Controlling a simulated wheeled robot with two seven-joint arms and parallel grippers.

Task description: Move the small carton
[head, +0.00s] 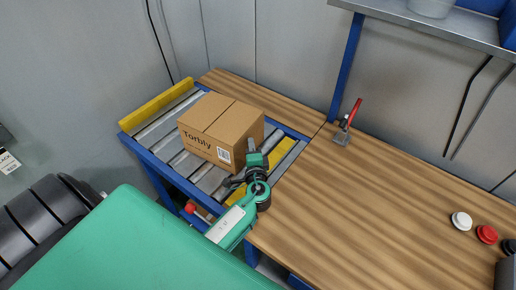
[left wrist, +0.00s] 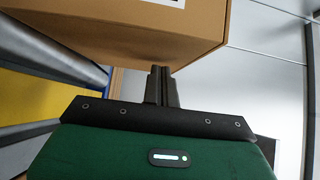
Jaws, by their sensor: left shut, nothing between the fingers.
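The small carton (head: 221,132) is a brown cardboard box marked "Torbly" with a white label. It sits upright on a roller conveyor with blue side rails. My left gripper (head: 252,168) is at the carton's near right side, above the conveyor. In the left wrist view the left gripper's fingers (left wrist: 160,84) are together and empty, just at the lower edge of the carton (left wrist: 130,35). I cannot tell whether they touch it. My right gripper is not in view.
The conveyor (head: 150,137) has yellow strips at both ends and stands against a wooden bench (head: 350,200). A red-handled tool (head: 350,115) and white (head: 461,221) and red (head: 486,234) round pieces lie on the bench. A shelf (head: 430,20) hangs above. The bench middle is clear.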

